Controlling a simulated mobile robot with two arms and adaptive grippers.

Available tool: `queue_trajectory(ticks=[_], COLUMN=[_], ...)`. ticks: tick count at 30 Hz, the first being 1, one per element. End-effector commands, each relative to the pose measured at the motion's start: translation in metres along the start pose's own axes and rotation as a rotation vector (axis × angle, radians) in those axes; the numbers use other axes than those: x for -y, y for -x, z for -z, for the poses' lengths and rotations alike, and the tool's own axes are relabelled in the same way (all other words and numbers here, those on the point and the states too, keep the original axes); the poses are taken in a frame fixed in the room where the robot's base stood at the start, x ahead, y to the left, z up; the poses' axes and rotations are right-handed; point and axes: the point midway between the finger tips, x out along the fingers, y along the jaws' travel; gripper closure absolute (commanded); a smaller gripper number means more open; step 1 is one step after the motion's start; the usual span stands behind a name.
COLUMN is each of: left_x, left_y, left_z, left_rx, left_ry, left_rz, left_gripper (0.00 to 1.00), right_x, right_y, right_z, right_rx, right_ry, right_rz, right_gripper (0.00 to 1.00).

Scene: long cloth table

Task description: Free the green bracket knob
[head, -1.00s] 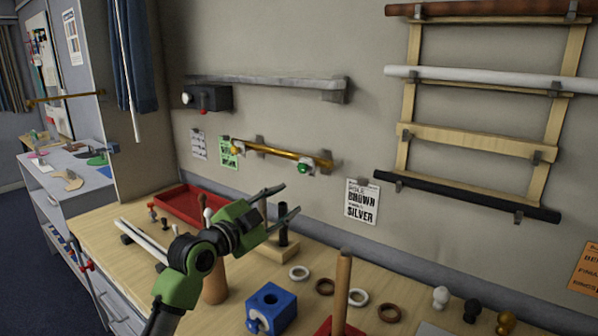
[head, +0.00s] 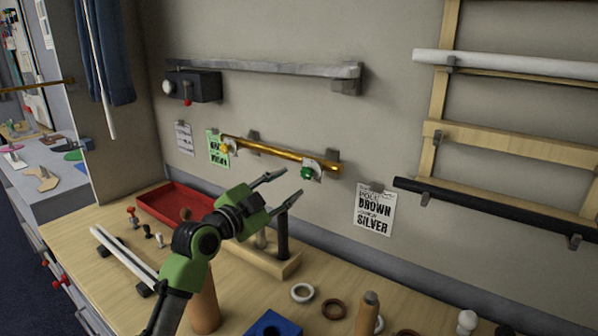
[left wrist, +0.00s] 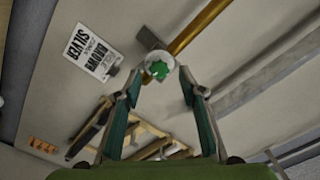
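The green bracket knob (head: 307,172) sits on the right bracket of a brass pole (head: 285,154) on the wall. In the left wrist view the green knob (left wrist: 158,70) lies ahead, between and beyond my fingertips. My left gripper (head: 283,186) is open and empty, its fingers pointing up toward the knob with a gap left between them. The left gripper's fingers (left wrist: 160,92) stand apart in the left wrist view. A yellow knob (head: 226,148) sits near the pole's left end. My right gripper is not in view.
Below stand a wooden base with dark posts (head: 283,236), a red tray (head: 168,212) and a blue block (head: 272,328). A grey shelf rail (head: 265,67) runs above the pole. A paper sign (head: 374,209) hangs right of it.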

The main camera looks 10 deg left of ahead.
Motion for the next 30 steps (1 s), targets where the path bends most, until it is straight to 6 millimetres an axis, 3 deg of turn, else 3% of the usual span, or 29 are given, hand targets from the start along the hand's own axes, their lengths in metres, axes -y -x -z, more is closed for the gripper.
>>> queue_trajectory(ticks=[11,21,26,30], left_x=[0.001,-0.001,-0.001,-0.001], left_y=[-0.051,-0.067,-0.067,-0.067], left_z=[0.002,0.001,0.001,0.001], left_rx=[-0.001,-0.001,-0.001,-0.001], left_ry=[0.003,0.001,0.000,0.000], left_rz=[-0.002,-0.002,-0.002,-0.002], left_gripper=[0.63,0.63,0.63,0.94], right_x=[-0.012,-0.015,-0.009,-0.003], right_y=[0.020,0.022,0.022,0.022], right_z=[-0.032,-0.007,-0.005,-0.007], right_rx=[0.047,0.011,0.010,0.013], right_ry=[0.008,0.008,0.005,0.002], right_rz=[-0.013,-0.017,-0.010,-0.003], right_gripper=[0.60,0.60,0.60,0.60])
